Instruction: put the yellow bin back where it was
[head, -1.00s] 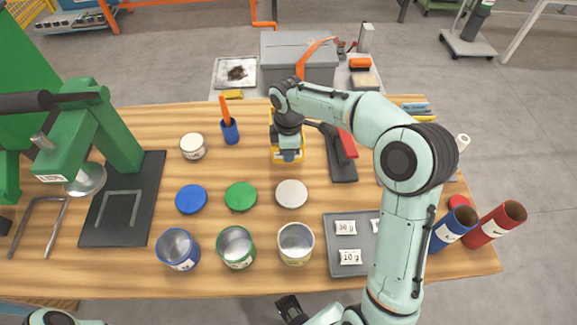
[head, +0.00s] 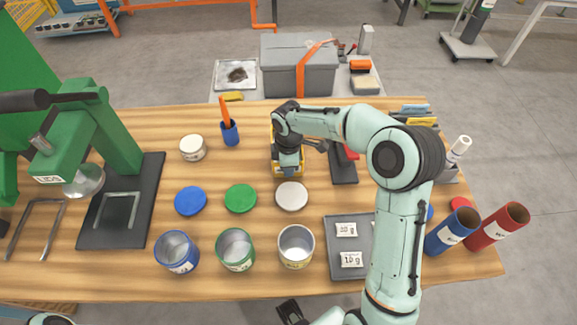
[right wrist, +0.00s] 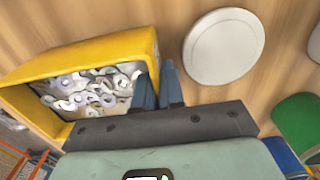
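The yellow bin (head: 275,164) is near the middle of the table in the head view, mostly hidden under my right gripper (head: 288,168). In the right wrist view the bin (right wrist: 100,48) holds several grey and white ring-like parts. There my right gripper's fingers (right wrist: 158,88) are close together on either side of one bin wall, one inside and one outside. The gripper appears shut on that wall. I cannot tell whether the bin touches the table.
The white lid (head: 291,196) lies just in front of the bin, with green (head: 241,198) and blue (head: 190,201) lids to its left. Open tins stand in front of them. A blue cup (head: 230,133) is left of the bin; a black-and-red tool (head: 343,168) is close on its right.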

